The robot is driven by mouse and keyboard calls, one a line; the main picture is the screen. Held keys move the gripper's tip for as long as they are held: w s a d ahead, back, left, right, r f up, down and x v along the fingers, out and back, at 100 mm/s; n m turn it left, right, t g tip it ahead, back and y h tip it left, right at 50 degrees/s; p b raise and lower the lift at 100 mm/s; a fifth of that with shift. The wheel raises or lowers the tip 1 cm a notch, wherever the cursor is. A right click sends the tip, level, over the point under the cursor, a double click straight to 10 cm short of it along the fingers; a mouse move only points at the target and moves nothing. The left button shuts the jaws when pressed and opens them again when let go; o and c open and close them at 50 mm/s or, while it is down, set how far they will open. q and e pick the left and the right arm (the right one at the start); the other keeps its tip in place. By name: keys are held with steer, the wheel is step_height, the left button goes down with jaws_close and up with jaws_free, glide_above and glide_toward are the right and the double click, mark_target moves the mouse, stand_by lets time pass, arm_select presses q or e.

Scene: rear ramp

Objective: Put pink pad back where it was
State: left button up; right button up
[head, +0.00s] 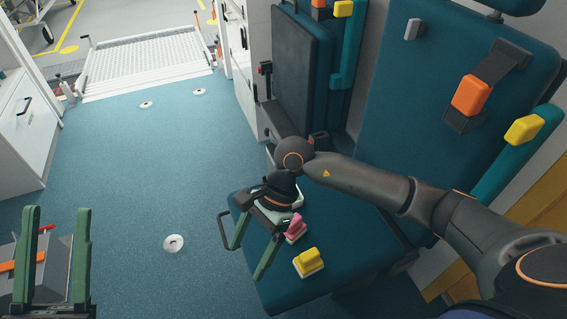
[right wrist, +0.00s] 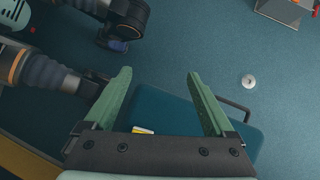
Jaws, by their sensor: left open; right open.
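The pink pad (head: 296,229) lies on the teal seat cushion (head: 350,262) in the head view, partly hidden by my right gripper. My right gripper (head: 246,262) is open and empty, its green fingers spread over the seat's left part, with the pink pad to their right. In the right wrist view the open fingers (right wrist: 159,73) frame the seat (right wrist: 170,112) and floor; the pink pad does not show there. My left gripper (head: 56,212) is open and empty at the bottom left, away from the seat.
A yellow pad (head: 308,262) lies in front of the pink one. A pale pad (head: 298,198) behind is mostly hidden by my wrist. The backrest (head: 400,110) carries an orange buckle (head: 471,95). A grey case (head: 60,258) is near my left gripper. The middle floor is clear.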

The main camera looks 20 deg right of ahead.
steer(key=s+a+r+m+g+y, duration=0.2)
steer(key=s+a+r+m+y, duration=0.1)
steer(key=s+a+r+y, duration=0.4)
step_height(320, 180, up, 13)
steer(key=s+a+m+t+y, duration=0.2)
steer(key=m+y, duration=0.6)
steer(key=w+d+r+m+t+h, duration=0.2)
steer(key=d+m+t, duration=0.5)
steer(key=m+t, duration=0.5)
steer(key=w+d+r+m+t+h, duration=0.3)
steer(key=m+t, duration=1)
steer(key=m, duration=1)
steer(key=w+d+h, duration=0.2)
steer(key=d+h, duration=0.2)
steer(key=d, duration=0.1)
steer(key=shift+a+r, duration=0.1)
